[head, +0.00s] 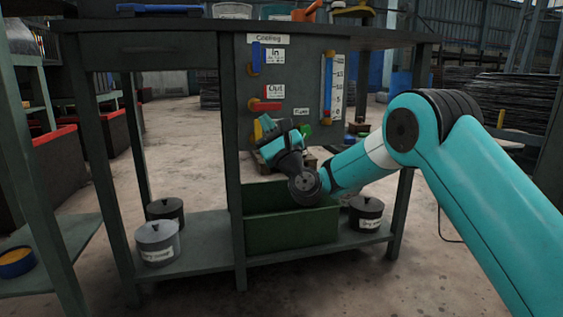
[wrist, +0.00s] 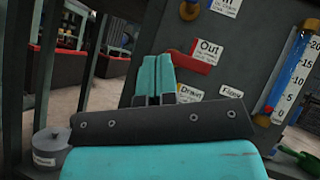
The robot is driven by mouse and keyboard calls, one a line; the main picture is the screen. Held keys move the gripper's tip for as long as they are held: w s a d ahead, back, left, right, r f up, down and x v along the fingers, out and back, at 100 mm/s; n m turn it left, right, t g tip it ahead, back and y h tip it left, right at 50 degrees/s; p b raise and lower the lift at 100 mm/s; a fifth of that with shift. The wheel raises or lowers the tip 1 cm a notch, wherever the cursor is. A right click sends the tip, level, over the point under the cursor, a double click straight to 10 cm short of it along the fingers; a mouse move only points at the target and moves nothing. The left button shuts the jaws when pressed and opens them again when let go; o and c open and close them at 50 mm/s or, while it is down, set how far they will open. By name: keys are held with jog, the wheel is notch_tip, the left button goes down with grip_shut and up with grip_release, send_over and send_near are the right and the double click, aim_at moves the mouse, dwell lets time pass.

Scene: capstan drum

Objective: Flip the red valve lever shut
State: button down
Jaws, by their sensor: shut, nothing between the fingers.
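The red valve lever (head: 266,106) sits on the dark panel below the "Out" label (head: 275,91). It points roughly sideways to the right from its pivot. In the wrist view the red lever (wrist: 194,62) shows just right of my fingertips, tilted by the camera angle. My gripper (head: 267,124) is just below the lever in the head view, its teal fingers together and empty. In the wrist view the gripper (wrist: 155,62) overlaps the area by the lever's left end; I cannot tell whether it touches.
A blue lever (head: 255,57) stands upright above, by the "In" label. A yellow lever (head: 257,131) and a green handle (head: 306,132) sit low on the panel. A gauge (head: 328,85) is at right. A green bin (head: 275,228) stands below on the shelf.

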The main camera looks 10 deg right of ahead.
jog(key=w+d+f+m+t+h+b, duration=0.1)
jog(key=d+f+m+t+h+b, duration=0.1)
jog(key=f+m+h, duration=0.3)
jog(key=w+d+f+m+t+h+b, duration=0.1)
jog(key=d+f+m+t+h+b, duration=0.1)
jog(key=f+m, duration=0.4)
jog(key=d+f+h+b, duration=0.1)
jog(key=h, duration=0.1)
jog(key=shift+w+d+m+h+b, duration=0.3)
jog(key=shift+d+h+b, duration=0.1)
